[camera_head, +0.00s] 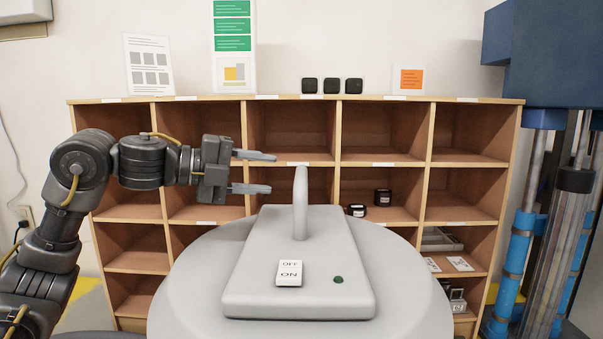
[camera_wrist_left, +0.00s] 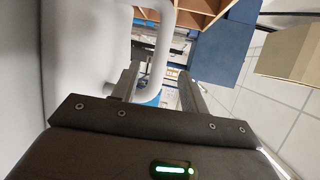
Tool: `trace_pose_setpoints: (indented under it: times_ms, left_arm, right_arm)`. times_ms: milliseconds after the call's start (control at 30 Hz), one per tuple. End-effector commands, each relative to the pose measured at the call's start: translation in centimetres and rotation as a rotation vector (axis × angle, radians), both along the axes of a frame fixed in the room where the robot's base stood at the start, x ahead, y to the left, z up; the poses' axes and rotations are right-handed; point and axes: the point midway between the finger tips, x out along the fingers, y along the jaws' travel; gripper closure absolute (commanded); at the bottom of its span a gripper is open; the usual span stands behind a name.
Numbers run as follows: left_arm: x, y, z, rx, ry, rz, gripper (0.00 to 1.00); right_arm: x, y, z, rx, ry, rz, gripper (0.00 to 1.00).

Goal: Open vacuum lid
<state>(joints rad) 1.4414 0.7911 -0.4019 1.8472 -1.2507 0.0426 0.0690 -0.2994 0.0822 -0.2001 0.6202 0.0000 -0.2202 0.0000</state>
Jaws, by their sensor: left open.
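The vacuum lid (camera_head: 190,285) is a round light grey disc in the lower middle of the head view. A raised grey block (camera_head: 255,245) on it carries an upright loop handle (camera_head: 300,205), an OFF/ON switch (camera_head: 289,272) and a small dark green button (camera_head: 338,280). My left gripper (camera_head: 272,172) is open and empty, just left of the handle's upper part, its fingers pointing right toward it. In the left wrist view the handle (camera_wrist_left: 165,40) curves down in front of the gap between the fingers (camera_wrist_left: 160,72). Contact cannot be told. My right gripper is out of view.
A wooden cubby shelf (camera_head: 295,98) stands behind the lid, with small black boxes (camera_head: 331,85) on top and dark jars (camera_head: 383,196) inside. A blue machine with pipes (camera_head: 560,200) stands at the right. The space above the handle is clear.

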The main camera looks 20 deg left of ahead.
Motion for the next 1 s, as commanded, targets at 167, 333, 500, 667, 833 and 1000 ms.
trace_pose_setpoints:
  times_ms: [167,333,500,667,833,1000]
  left_arm:
    - [2.1,-2.9,-0.1,-0.002,0.004,-0.003,0.56]
    - [3.8,-5.0,-0.7,-0.004,0.004,-0.001,0.56]
    - [4.8,-6.2,-1.2,-0.003,0.003,0.001,0.56]
    - [5.0,-6.5,-1.4,-0.003,0.0,0.002,0.56]
    - [5.0,-6.5,-1.5,-0.003,0.0,0.002,0.56]
    - [5.0,-6.5,-1.5,-0.002,0.001,0.002,0.74]
  right_arm:
    - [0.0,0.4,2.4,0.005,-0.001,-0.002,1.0]
    - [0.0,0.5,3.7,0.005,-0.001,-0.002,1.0]
    - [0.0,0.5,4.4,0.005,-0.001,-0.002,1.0]
    - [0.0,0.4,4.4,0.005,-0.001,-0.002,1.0]
    - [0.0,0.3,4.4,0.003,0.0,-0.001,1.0]
    - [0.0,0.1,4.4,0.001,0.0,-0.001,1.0]
